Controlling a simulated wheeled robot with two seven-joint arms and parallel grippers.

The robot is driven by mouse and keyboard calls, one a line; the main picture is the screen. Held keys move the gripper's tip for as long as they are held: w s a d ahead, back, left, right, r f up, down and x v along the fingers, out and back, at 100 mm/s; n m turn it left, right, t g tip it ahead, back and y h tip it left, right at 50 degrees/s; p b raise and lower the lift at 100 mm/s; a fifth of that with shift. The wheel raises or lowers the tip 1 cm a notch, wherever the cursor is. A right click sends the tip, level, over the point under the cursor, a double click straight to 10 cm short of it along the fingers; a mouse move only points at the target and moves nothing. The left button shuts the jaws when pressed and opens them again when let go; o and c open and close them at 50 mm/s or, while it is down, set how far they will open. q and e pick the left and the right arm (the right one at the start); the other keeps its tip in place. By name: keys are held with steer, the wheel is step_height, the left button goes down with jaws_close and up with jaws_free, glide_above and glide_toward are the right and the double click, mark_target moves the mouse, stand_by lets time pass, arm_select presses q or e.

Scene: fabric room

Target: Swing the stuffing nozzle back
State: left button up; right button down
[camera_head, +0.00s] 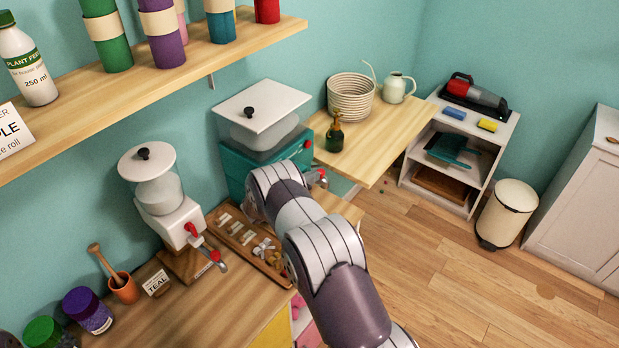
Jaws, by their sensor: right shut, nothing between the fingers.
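A teal stuffing machine (236,160) with a white lid (262,106) stands on the wooden counter against the wall. A grey nozzle with red on it (319,178) shows at its right front, partly hidden. My right arm (325,245) comes up from the bottom and ends in front of the machine, covering much of its front. My right gripper is shut and empty; its fingertips are mostly hidden by my own arm links. I cannot tell if it touches the nozzle. My left gripper is not in view.
A white dispenser (163,190) with a red handle stands left of the machine. A wooden tray (238,262) of small parts lies close to my arm. A wooden shelf (150,88) juts out above. Open floor (450,280) lies to the right.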

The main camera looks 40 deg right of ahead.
mark_target(321, 170)
steer(key=shift+d+n+t, duration=0.3)
steer(key=shift+n+t, duration=0.2)
steer(key=shift+t, duration=0.1)
steer(key=d+n+t+y+b, duration=0.1)
steer(key=t, duration=0.1)
steer(key=n+t+y, duration=0.1)
steer(key=n+t, duration=0.1)
steer(key=d+n+t+y+b, duration=0.1)
steer(key=n, duration=0.1)
steer(key=shift+w+d+f+t+y+b, duration=0.2)
steer(key=shift+d+t+y+b, duration=0.1)
steer(key=shift+t+y+b, duration=0.1)
steer(key=n+t+y+b, duration=0.1)
steer(key=w+d+n+t+y+b, duration=0.1)
steer(key=n+y+b, duration=0.1)
steer(key=n+t+y+b, duration=0.1)
steer(key=shift+w+d+t+y, duration=0.25)
steer(key=shift+d+t+y, duration=0.05)
steer(key=shift+d+y, duration=0.1)
steer(key=shift+w+d+r+n+b, duration=0.15)
steer(key=shift+w+b, duration=0.2)
steer(key=shift+b, duration=0.45)
steer(key=shift+w+d+r+n+b, duration=0.15)
steer(key=shift+w+b, duration=0.2)
steer(key=shift+b, duration=0.45)
steer(key=shift+a, duration=0.1)
